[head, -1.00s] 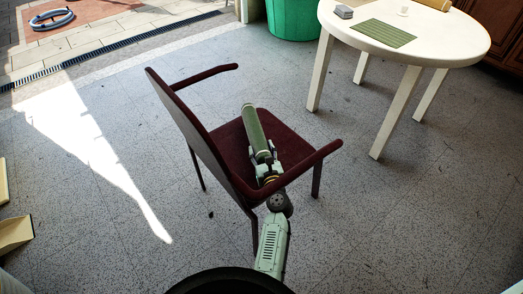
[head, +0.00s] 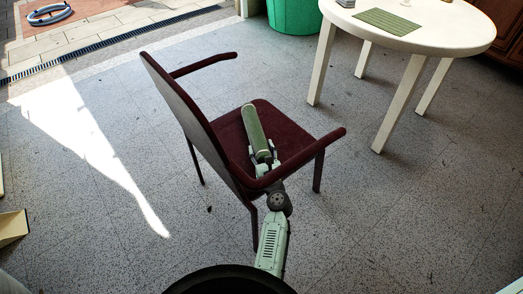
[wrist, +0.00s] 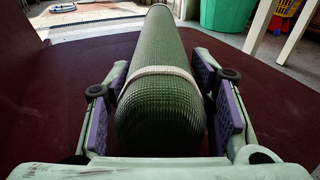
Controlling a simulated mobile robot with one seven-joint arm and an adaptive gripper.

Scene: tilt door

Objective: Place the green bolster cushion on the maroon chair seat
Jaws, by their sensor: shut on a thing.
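The green bolster cushion (head: 254,128) lies lengthwise over the maroon chair seat (head: 289,134), pointing away from me. In the wrist view the bolster (wrist: 159,85) has a pale band around it and sits low between the purple-padded fingers of my gripper (wrist: 163,115). The fingers are closed on its near end; the pads lie close along both sides. The maroon seat (wrist: 85,75) spreads out below and around it. I cannot tell whether the bolster's underside touches the seat. In the head view my gripper (head: 264,163) is partly hidden by the chair's near armrest.
The chair's backrest (head: 183,100) rises left of the gripper, and the near armrest (head: 305,155) crosses over my arm. The far armrest (head: 203,64) is clear. A round white table (head: 445,30) stands back right, with a green bin (head: 293,16) behind. Floor between is free.

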